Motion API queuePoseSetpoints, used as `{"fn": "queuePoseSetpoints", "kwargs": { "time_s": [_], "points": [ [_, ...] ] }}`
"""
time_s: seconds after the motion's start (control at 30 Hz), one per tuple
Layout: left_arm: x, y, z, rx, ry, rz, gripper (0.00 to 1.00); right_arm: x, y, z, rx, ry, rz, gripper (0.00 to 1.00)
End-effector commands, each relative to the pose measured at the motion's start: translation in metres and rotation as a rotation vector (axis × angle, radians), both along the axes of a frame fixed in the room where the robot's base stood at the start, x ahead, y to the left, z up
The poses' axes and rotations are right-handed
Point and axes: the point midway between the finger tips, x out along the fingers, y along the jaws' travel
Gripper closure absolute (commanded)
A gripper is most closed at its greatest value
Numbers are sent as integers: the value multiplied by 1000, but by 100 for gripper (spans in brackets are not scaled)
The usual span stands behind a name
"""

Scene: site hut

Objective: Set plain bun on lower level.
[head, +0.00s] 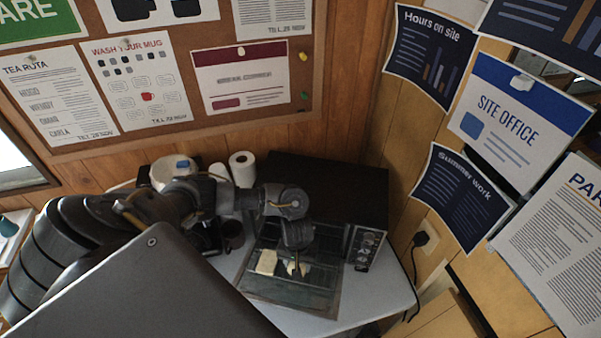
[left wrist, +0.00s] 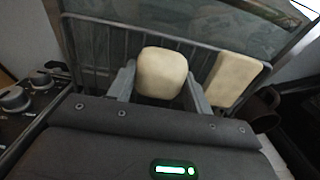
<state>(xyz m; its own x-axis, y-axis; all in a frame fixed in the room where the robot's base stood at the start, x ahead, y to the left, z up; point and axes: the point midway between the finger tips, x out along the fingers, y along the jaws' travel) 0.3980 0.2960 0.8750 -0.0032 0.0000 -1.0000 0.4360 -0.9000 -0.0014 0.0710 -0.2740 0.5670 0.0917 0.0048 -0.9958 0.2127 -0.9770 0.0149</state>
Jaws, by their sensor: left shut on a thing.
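A pale, rounded, plain bun (left wrist: 162,72) is between the two fingers of my left gripper (left wrist: 160,88) in the left wrist view. The fingers are shut on its sides. In the head view my left gripper (head: 298,260) reaches down in front of the oven, and the bun (head: 297,269) shows as a small pale patch partly hidden by it. The dark oven (head: 330,185) has its glass door (head: 290,297) folded down. A wire rack (left wrist: 100,48) shows behind the bun; whether the bun touches it I cannot tell. My right gripper is not in view.
A second pale, flatter rectangular bread piece (left wrist: 232,80) lies on the rack beside the held bun; it also shows in the head view (head: 267,262). Oven knobs (head: 366,246) are on the right. Paper rolls (head: 243,170) and a dark mug (head: 233,235) stand left of the oven.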

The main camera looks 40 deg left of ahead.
Motion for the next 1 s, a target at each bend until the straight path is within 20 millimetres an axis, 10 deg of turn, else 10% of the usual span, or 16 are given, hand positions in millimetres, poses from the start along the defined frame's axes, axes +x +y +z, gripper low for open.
{"fn": "queuePoseSetpoints", "kwargs": {
  "time_s": [0.47,0.5,0.63,1.0],
  "points": [
    [-2,2,-10,0,-1,7,73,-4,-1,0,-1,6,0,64],
    [-1,2,-10,-1,-2,7,45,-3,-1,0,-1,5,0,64],
    [-2,2,-10,-1,-2,7,28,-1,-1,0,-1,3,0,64],
    [-1,1,-4,-2,-3,4,28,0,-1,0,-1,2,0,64]
  ]
}}
